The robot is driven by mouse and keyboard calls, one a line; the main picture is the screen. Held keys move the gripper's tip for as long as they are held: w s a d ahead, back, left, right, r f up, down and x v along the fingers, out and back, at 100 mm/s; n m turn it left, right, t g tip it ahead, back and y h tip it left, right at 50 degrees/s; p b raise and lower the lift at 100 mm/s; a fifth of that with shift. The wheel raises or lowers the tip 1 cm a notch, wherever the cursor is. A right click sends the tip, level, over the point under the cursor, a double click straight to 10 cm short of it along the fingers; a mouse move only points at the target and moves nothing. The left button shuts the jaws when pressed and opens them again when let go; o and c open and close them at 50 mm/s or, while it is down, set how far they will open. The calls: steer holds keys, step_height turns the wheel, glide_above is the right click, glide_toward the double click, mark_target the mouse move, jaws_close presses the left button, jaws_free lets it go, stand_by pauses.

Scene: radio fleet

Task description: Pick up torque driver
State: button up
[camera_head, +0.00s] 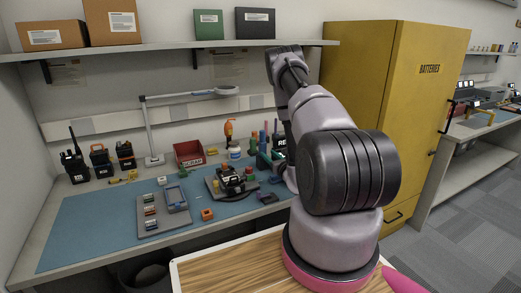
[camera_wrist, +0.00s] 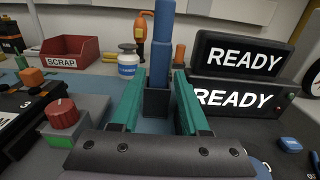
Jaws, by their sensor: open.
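A blue upright cylindrical tool (camera_wrist: 163,45), which I take to be the torque driver, stands in a small dark square holder (camera_wrist: 157,101). Its top is cut off by the upper edge of the wrist view. The same blue tool seems to show in the head view (camera_head: 263,137), close to my arm. My gripper (camera_wrist: 158,82) is open, with its two teal fingers on either side of the tool and holder. I cannot tell whether either finger touches. In the head view, my arm hides much of this area.
Right of the fingers are two dark READY boxes (camera_wrist: 240,55). Left are a white bottle (camera_wrist: 128,64), a red SCRAP bin (camera_wrist: 70,52), an orange-handled tool (camera_wrist: 140,30) and a device with a red knob (camera_wrist: 62,114). A lamp (camera_head: 150,130) stands on the bench's left side.

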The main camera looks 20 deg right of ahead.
mark_target(260, 146)
steer(key=w, duration=0.9)
steer(key=shift+w+a, duration=0.15)
steer(key=shift+w, duration=0.15)
jaws_close()
stand_by(1.1)
